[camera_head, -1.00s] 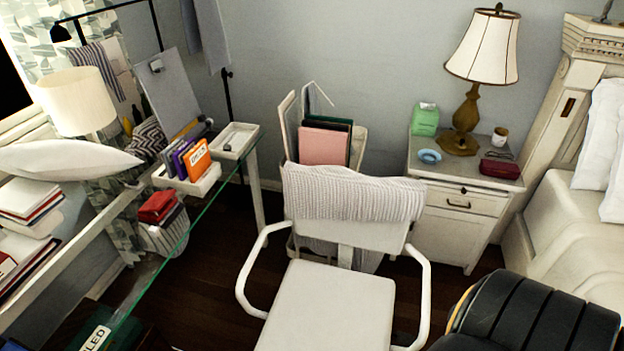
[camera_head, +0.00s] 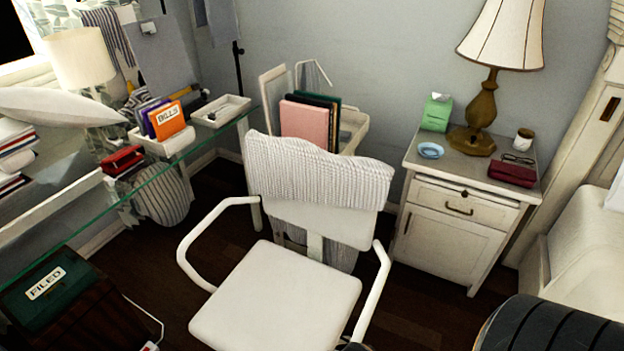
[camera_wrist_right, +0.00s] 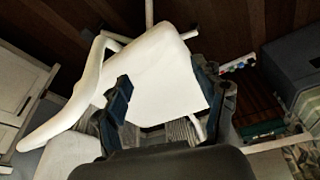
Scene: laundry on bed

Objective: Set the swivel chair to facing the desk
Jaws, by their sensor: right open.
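The swivel chair (camera_head: 275,295) is white, with a grey knitted cover over its backrest (camera_head: 320,175). Its backrest is on the far side, and its seat points toward me and slightly left, roughly side-on to the desk. The desk (camera_head: 150,180) has a glass top and runs along the left, beside the chair's left armrest. In the right wrist view, my right gripper (camera_wrist_right: 165,100) is open, with a white chair panel (camera_wrist_right: 165,75) showing beyond its fingers. I cannot tell whether the fingers touch it. My left gripper is out of view.
A nightstand (camera_head: 450,235) with a lamp (camera_head: 485,110) stands right of the chair. A pink-fronted file holder (camera_head: 305,125) is behind the backrest. A box labelled FILED (camera_head: 50,290) is at lower left. Dark floor is bare between chair and nightstand.

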